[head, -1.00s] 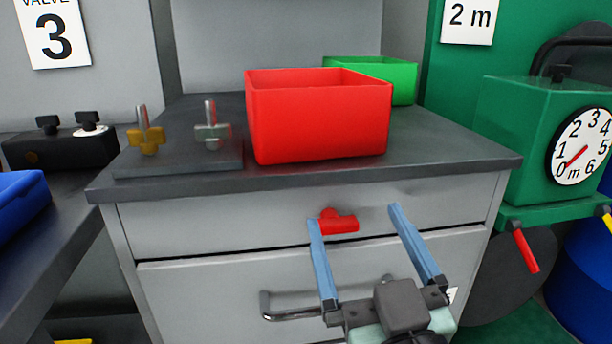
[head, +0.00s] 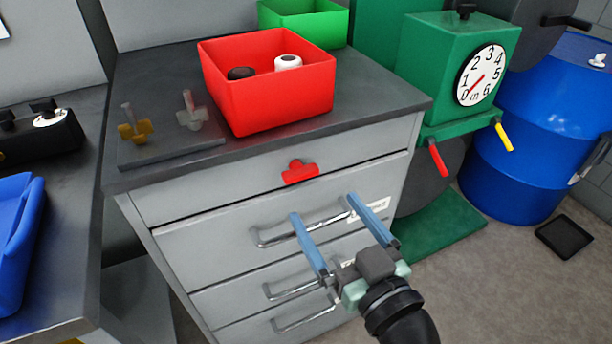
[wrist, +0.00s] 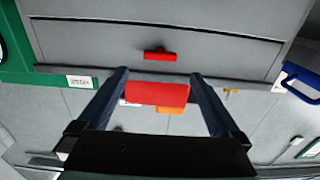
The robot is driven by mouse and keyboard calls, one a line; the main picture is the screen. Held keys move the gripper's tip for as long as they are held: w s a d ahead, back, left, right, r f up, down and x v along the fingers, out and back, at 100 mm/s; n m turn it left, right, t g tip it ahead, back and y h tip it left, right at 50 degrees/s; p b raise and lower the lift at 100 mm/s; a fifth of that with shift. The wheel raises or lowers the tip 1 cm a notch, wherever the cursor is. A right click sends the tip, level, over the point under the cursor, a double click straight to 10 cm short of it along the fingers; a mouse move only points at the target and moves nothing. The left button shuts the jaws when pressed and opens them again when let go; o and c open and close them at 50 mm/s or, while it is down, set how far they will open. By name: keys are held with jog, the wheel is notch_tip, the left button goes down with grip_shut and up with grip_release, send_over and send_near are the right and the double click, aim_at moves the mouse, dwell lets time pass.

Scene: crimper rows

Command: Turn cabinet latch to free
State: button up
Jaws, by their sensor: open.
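The red cabinet latch (head: 300,174) is a small T-shaped handle on the grey front just below the worktop. Its long bar lies about level along the front, with a short knob above it. My gripper (head: 324,206) is open and empty, in front of the drawers. In the head view its fingertips appear below and slightly right of the latch. In the wrist view, which looks upside down, the latch (wrist: 160,54) shows just beyond the fingertips (wrist: 159,73), roughly centred between them. Nothing is touching the latch that I can see.
A red bin (head: 275,103) holding a dark and a white item stands on the worktop (head: 160,78), before a green bin (head: 312,27). Drawer handles (head: 300,228) jut out below the latch. A green gauge box (head: 425,65) and blue drum (head: 530,125) stand right.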

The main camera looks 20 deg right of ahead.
aim_at(304, 177)
jog(key=w, duration=0.8)
jog(key=shift+a, duration=0.15)
jog(key=shift+s, duration=0.1)
jog(key=shift+c, duration=0.3)
jog(key=c, duration=1.2)
